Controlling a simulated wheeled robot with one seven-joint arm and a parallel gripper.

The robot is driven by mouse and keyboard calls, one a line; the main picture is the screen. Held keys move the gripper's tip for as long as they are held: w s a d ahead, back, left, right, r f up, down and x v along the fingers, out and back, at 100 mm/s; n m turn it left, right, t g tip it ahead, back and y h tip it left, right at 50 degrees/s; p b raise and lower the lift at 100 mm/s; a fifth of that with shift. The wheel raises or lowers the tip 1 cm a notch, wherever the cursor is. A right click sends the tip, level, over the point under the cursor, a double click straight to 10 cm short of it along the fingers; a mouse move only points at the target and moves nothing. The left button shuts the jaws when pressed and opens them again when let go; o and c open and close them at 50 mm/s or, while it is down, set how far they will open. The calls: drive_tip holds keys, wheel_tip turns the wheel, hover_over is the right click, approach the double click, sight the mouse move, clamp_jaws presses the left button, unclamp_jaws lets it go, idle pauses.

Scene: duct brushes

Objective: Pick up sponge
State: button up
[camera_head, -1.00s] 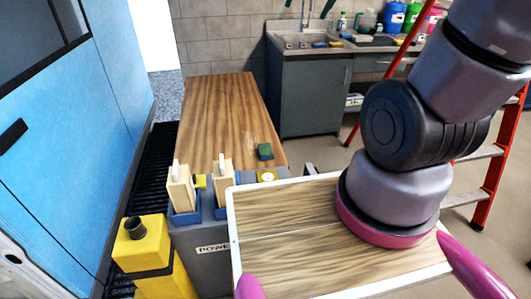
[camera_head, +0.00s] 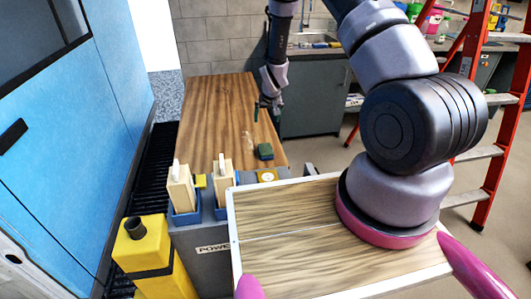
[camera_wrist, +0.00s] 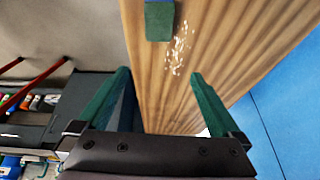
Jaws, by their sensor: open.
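The sponge (camera_head: 265,151) is a small dark green block lying on the wooden bench top (camera_head: 215,110), near its front right corner. In the wrist view the sponge (camera_wrist: 159,20) shows at the top edge, ahead of the fingers and partly cut off. Pale crumbs (camera_wrist: 179,50) lie on the wood beside it. My gripper (camera_head: 268,108) hangs above the bench, just behind the sponge in the head view. In the wrist view its two green fingers (camera_wrist: 158,75) are wide apart with nothing between them.
Two wooden brushes (camera_head: 181,188) stand in blue holders at the bench's front end. A yellow canister (camera_head: 150,260) is at the front left. A blue panel (camera_head: 75,130) rises on the left. A red ladder (camera_head: 485,150) stands on the right. The bench's far part is clear.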

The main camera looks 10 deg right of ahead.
approach(266, 150)
drive_tip(key=f, duration=0.1)
drive_tip(key=w+f, duration=0.1)
drive_tip(key=f, duration=0.1)
drive_tip(key=shift+w+a+f+n, duration=0.2)
drive_tip(key=shift+a+f+n, duration=0.1)
drive_tip(key=x, duration=0.5)
drive_tip(key=shift+w+d+f, duration=0.15)
drive_tip(key=shift+d+f, duration=0.1)
drive_tip(key=shift+f, duration=0.15)
drive_tip(key=c, duration=1.3)
wheel_tip(266, 150, up, 10)
drive_tip(key=shift+r, duration=0.1)
